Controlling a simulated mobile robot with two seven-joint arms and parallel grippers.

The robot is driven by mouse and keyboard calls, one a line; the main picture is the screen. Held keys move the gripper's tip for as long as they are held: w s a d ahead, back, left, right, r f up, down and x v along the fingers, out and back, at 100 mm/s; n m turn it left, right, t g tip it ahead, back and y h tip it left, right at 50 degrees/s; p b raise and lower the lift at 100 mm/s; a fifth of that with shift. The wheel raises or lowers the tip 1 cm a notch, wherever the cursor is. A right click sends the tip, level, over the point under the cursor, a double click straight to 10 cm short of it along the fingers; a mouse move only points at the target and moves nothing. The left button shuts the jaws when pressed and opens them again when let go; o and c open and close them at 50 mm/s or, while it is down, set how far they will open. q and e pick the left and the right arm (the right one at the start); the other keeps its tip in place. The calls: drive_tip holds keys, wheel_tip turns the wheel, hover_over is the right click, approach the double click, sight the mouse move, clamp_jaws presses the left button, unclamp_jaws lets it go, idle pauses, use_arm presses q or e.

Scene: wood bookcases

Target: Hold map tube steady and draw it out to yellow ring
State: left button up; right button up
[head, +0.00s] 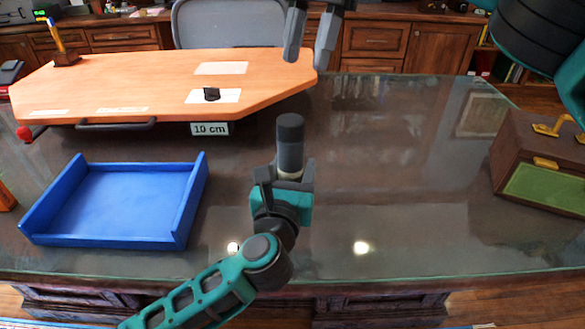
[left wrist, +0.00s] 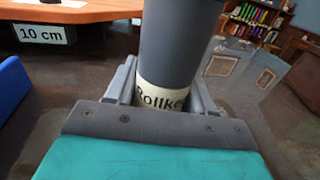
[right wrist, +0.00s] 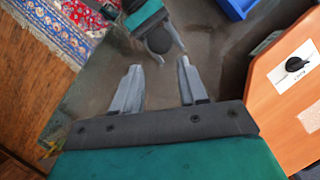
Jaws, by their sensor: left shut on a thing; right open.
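The map tube (head: 290,145) is a dark grey upright cylinder above the glass desk, with a darker cap on top. My left gripper (head: 287,178) is shut around its lower part; the left wrist view shows the tube (left wrist: 178,45) between the fingers, with a cream label band reading "Rollke". No yellow ring shows in any view. My right gripper (head: 310,45) is open and empty, above and behind the tube, near the wooden board's right end. In the right wrist view the tube's round top (right wrist: 159,41) lies beyond the open fingers (right wrist: 158,88).
A blue tray (head: 115,205) stands on the glass desk (head: 400,170) at left. The raised wooden board (head: 130,80) with a "10 cm" tag (head: 210,129) lies behind it. A brown box (head: 545,160) is at right; the desk between is clear.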

use_arm(q)
drive_tip(key=c, duration=0.6)
drive_tip(key=shift+o, duration=0.2)
use_arm(e)
drive_tip(key=shift+o, duration=0.8)
drive_tip(key=shift+f, duration=0.1)
drive_tip(key=shift+o, duration=0.8)
drive_tip(key=shift+a+f, duration=0.1)
drive_tip(key=shift+f, duration=0.2)
drive_tip(key=shift+o, duration=1.1)
drive_tip(key=f+y, duration=0.1)
drive_tip(key=f+g+y, duration=0.1)
drive_tip(key=a+f+y, duration=0.1)
drive_tip(key=y, duration=0.1)
drive_tip(key=shift+s+m+g, duration=0.3)
drive_tip(key=shift+s+g, duration=0.1)
drive_tip(key=d+f+m+y, duration=0.2)
drive_tip(key=d+m+y, duration=0.25)
drive_tip(key=y, duration=0.35)
drive_tip(key=m+t+y, duration=0.3)
drive_tip(key=m, duration=0.1)
approach(278, 135)
drive_tip(key=a, duration=1)
drive_tip(key=shift+s+r, duration=0.25)
drive_tip(key=shift+r, duration=0.05)
